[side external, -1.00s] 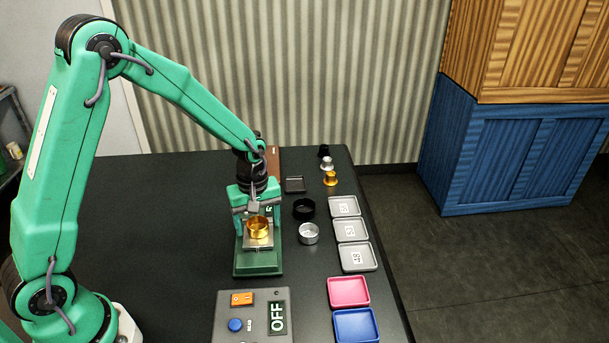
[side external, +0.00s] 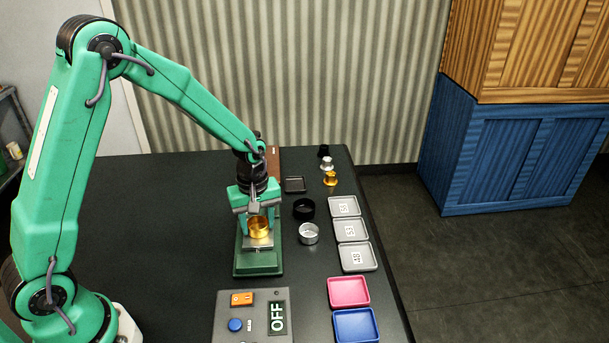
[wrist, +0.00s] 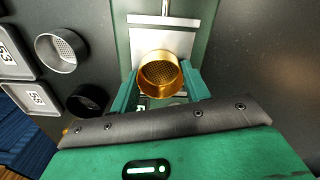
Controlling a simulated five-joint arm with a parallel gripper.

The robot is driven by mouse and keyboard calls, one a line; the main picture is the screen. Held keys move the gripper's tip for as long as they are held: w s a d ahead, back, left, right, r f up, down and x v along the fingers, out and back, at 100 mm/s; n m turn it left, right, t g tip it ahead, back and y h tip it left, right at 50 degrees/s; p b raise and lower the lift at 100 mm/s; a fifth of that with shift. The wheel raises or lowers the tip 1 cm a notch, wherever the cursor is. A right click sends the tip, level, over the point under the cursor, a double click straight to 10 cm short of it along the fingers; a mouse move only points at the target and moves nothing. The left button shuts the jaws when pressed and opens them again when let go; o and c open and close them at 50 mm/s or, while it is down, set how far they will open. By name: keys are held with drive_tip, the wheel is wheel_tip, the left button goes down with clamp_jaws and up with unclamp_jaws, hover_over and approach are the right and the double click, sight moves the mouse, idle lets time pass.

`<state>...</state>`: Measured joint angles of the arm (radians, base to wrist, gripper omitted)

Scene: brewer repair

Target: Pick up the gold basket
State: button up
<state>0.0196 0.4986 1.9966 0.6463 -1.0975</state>
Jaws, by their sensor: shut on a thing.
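The gold basket (side external: 259,227) is a round, open-topped cup with a perforated floor. It is at the metal plate of the green stand (side external: 258,264); I cannot tell whether its base touches the plate. In the wrist view the gold basket (wrist: 161,74) sits between the green fingers. My gripper (side external: 257,212) points down over the stand and is shut on the gold basket. It also shows at the bottom of the wrist view (wrist: 160,88), its fingers on either side of the basket.
A black basket (side external: 304,208) and a silver basket (side external: 309,233) stand to the right. Beyond them are grey numbered trays (side external: 351,230), a pink tray (side external: 348,291) and a blue tray (side external: 356,325). A control box (side external: 252,315) reading OFF is in front. The table's left side is clear.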

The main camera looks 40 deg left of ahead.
drive_tip(key=shift+r, duration=0.15)
drive_tip(key=shift+r, duration=0.45)
wheel_tip(320, 180, up, 3)
drive_tip(key=shift+d+r, duration=0.1)
drive_tip(key=s+d+r, duration=0.2)
drive_tip(key=d, duration=0.1)
drive_tip(key=s+d+r, duration=0.2)
drive_tip(key=d, duration=0.1)
drive_tip(key=s+d+r, duration=0.2)
drive_tip(key=d, duration=0.1)
drive_tip(key=shift+s+d+r, duration=0.1)
drive_tip(key=shift+d+r, duration=0.2)
drive_tip(key=shift+d, duration=0.05)
wheel_tip(320, 180, up, 5)
drive_tip(key=m, duration=1)
hover_over(256, 235)
drive_tip(key=shift+w+a+r+m, duration=0.25)
drive_tip(key=shift+a+r+m, duration=0.1)
drive_tip(key=shift+a+m, duration=0.25)
drive_tip(key=shift+w+a+r+m, duration=0.2)
drive_tip(key=shift+a+r+m, duration=0.15)
drive_tip(key=shift+a+m, duration=0.25)
drive_tip(key=shift+d, duration=0.15)
